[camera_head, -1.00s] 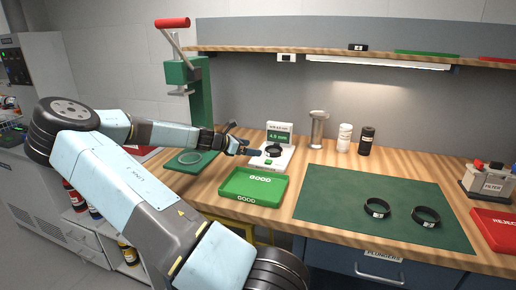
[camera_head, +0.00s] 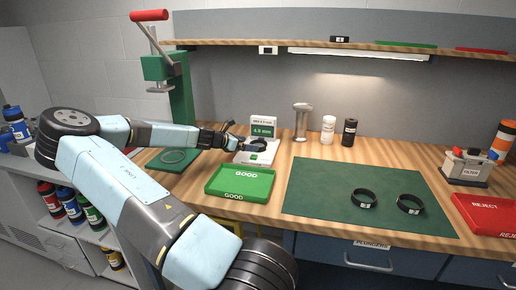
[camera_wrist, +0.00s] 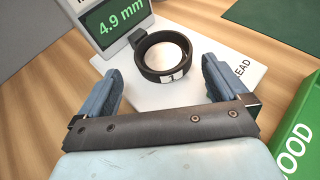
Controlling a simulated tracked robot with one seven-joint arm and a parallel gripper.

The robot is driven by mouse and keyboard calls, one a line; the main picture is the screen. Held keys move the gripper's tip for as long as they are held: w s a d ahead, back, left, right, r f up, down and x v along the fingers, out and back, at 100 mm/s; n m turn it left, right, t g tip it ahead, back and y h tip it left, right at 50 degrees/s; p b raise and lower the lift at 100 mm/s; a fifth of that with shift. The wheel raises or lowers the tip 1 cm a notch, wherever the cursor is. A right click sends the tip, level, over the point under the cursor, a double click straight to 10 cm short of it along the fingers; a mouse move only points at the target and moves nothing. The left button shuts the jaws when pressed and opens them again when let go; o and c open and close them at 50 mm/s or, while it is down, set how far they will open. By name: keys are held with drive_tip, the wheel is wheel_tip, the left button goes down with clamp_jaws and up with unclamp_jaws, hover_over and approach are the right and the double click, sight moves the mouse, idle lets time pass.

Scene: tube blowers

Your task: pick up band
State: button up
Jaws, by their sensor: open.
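A black band (camera_wrist: 149,71) with a white numbered label lies on a white gauge plate (camera_wrist: 240,55) in the wrist view. The gauge display (camera_wrist: 112,27) behind it reads 4.9 mm. My gripper (camera_wrist: 160,85) is open, with one finger to the left and one to the right. The band is ahead of the fingertips, roughly centred between them, and nothing is held. In the head view my gripper (camera_head: 238,145) is at the gauge plate and partly hides the band. Two more black bands, left (camera_head: 354,198) and right (camera_head: 399,203), lie on the green mat (camera_head: 325,180).
A green GOOD tray (camera_head: 215,192) sits just in front of the gauge. A green lever press (camera_head: 180,90) stands left. A metal post (camera_head: 301,120) and two bottles (camera_head: 328,130) (camera_head: 349,133) stand behind. A red REJECT tray (camera_head: 485,212) is at right.

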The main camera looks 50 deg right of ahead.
sight(262, 145)
drive_tip(key=shift+s+x, duration=0.15)
drive_tip(key=shift+x, duration=1.05)
drive_tip(key=shift+s+x, duration=0.15)
drive_tip(key=shift+x, duration=1.1)
drive_tip(key=shift+r, duration=0.1)
drive_tip(key=shift+c, duration=0.3)
drive_tip(key=c, duration=0.9)
drive_tip(key=shift+r, duration=0.1)
